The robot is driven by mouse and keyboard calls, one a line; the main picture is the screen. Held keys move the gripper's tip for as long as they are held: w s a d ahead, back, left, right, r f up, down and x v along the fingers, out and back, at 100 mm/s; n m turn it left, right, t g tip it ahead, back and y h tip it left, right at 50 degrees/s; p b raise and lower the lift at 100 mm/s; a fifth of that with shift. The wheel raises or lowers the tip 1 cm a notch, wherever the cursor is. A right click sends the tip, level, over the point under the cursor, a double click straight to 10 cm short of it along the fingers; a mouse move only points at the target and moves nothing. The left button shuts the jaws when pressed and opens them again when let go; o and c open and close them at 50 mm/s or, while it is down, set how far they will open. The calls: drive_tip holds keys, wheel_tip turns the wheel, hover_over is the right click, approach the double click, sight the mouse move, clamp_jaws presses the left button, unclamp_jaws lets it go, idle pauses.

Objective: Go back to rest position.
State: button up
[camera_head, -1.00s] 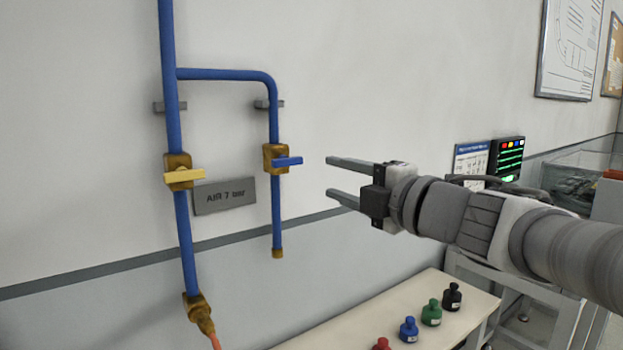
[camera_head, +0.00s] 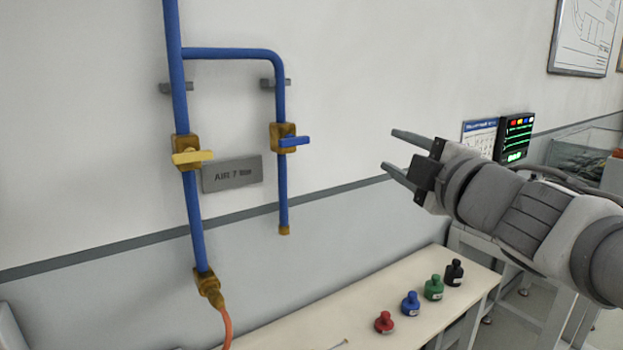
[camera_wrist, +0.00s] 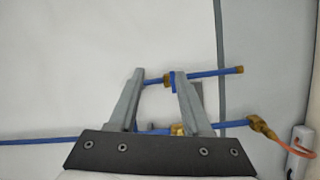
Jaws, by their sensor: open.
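My gripper (camera_head: 397,154) is open and empty, held in the air to the right of the blue pipes, with its fingers pointing left toward the wall. It also shows in the wrist view (camera_wrist: 157,72), with the pipes beyond its spread fingers. The valve with the blue handle (camera_head: 295,141) is on the short right pipe, and the gripper is apart from it. The valve with the yellow handle (camera_head: 192,157) is on the long left pipe. Both handles lie crosswise to their pipes in the head view.
A grey AIR 7 bar sign (camera_head: 232,174) hangs between the pipes. A lit monitor (camera_head: 515,137) stands behind my arm. An orange hose (camera_head: 227,326) leaves the left pipe.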

drive_tip(key=s+d+f+m+g+h+p, duration=0.45)
drive_tip(key=s+d+f+m+h, duration=0.2)
drive_tip(key=m, duration=0.65)
drive_tip(key=s+a+f+m+g+y+p, duration=0.1)
drive_tip(key=s+a+f+m+g, duration=0.4)
drive_tip(key=s, duration=0.7)
wheel_tip(320, 180, down, 4)
drive_tip(key=shift+a+r+g+p, duration=0.2)
drive_tip(key=shift+g+p, duration=0.65)
drive_tip(key=shift+g, duration=0.3)
